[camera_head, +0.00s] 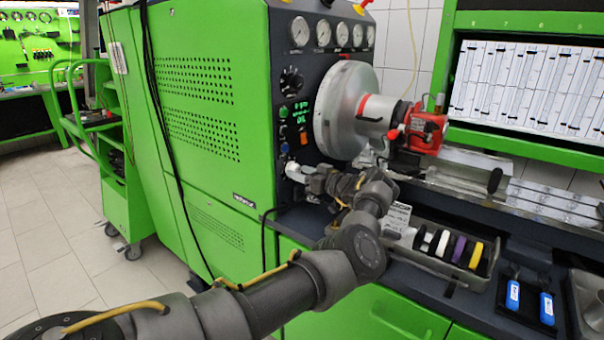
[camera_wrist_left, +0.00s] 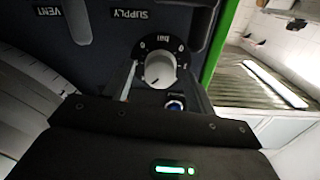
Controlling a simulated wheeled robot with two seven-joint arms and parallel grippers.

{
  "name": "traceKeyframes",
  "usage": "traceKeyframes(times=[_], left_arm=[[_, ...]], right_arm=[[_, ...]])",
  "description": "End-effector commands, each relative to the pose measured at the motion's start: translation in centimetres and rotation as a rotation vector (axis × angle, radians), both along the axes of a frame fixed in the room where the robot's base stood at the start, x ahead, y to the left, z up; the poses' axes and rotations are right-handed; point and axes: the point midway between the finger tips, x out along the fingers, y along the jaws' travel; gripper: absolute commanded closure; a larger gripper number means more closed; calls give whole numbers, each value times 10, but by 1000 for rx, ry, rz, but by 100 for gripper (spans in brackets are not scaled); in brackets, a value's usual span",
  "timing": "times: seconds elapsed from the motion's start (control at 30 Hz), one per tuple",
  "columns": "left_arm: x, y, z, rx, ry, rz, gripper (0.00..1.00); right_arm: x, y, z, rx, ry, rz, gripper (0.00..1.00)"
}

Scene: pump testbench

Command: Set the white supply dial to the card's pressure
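The white supply dial (camera_wrist_left: 159,70) is a round white knob on a black scale plate marked "bar", below a SUPPLY label (camera_wrist_left: 137,14) in the left wrist view. My left gripper (camera_wrist_left: 160,88) is open, with one finger on each side of the dial's lower part. I cannot tell whether the fingers touch it. In the head view my left gripper (camera_head: 296,172) is at the lower part of the dark panel, largely covering the dial. A pale card (camera_head: 397,217) stands behind the tray, partly hidden by my arm; its print is too small to read. My right gripper is not in view.
A blue button (camera_wrist_left: 174,104) sits just below the dial. A large metal disc (camera_head: 340,110) and red pump (camera_head: 426,130) stand right of the panel. A tray (camera_head: 440,268) of coloured rings and two blue-tagged items (camera_head: 514,296) lie on the bench.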

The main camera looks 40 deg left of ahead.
Motion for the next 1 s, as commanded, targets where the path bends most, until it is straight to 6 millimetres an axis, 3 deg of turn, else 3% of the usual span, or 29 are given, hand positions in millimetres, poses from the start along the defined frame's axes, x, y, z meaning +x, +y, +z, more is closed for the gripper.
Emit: traceKeyframes(times=[0.33, 0.73, 1.0], left_arm=[[1, -8, 0, 0, -2, -2, 44], [1, -83, -2, -1, -2, -3, 44], [1, -106, 0, -1, -1, -1, 44]], right_arm=[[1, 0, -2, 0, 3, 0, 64], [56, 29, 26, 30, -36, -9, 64], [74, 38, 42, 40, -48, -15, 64]])
